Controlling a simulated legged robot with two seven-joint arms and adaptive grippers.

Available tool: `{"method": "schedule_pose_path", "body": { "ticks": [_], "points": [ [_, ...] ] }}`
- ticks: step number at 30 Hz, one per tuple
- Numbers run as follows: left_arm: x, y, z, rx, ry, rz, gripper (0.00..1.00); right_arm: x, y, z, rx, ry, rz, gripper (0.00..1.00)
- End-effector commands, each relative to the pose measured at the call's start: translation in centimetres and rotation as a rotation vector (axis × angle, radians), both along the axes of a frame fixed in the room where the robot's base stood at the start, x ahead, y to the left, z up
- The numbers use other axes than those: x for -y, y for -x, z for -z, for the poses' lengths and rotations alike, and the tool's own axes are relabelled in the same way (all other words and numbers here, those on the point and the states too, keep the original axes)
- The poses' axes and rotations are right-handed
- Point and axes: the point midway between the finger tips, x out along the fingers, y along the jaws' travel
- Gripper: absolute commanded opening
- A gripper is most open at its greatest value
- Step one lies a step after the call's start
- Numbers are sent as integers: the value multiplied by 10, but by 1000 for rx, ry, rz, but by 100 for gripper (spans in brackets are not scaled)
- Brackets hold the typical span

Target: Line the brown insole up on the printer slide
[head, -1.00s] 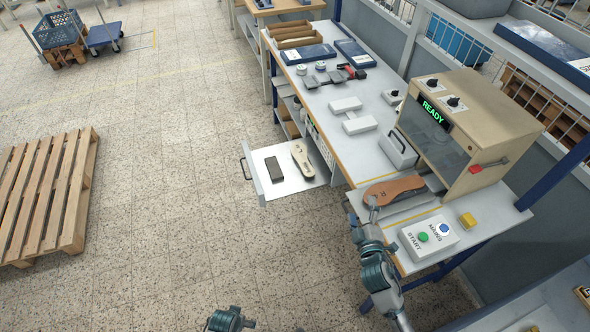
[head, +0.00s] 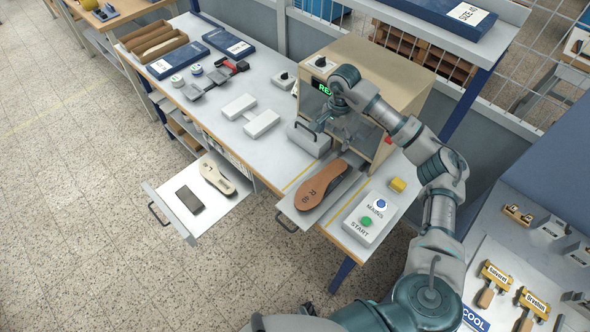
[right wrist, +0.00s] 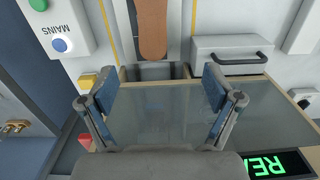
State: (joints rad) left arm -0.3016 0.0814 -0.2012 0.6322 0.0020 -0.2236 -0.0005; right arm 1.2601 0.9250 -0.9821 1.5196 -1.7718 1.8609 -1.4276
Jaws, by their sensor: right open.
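The brown insole (head: 322,184), with dark marks on it, lies flat on the pulled-out printer slide (head: 287,212) at the table's front edge. In the right wrist view the insole (right wrist: 152,28) runs roughly lengthwise along the slide, its rounded end towards the printer. The printer (head: 385,75) is a beige box with a clear front and a green display, partly hidden by my right arm. My right gripper (head: 330,124) is open and empty in front of the printer, above and apart from the insole. Its spread fingers (right wrist: 160,88) frame the clear front. My left gripper is not visible.
A button box (head: 366,215) and a yellow block (head: 398,184) stand right of the slide. A grey handled block (head: 308,138) is to its left. An open drawer (head: 218,213) holds a pale insole (head: 217,176) and a dark block (head: 189,200).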

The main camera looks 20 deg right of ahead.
Motion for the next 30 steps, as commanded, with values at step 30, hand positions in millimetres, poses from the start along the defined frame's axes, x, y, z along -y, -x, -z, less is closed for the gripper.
{"method": "schedule_pose_path", "body": {
  "ticks": [30],
  "points": [
    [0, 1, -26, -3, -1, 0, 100, 8, 3, 153, -17, 26, 3, 90]
  ]
}}
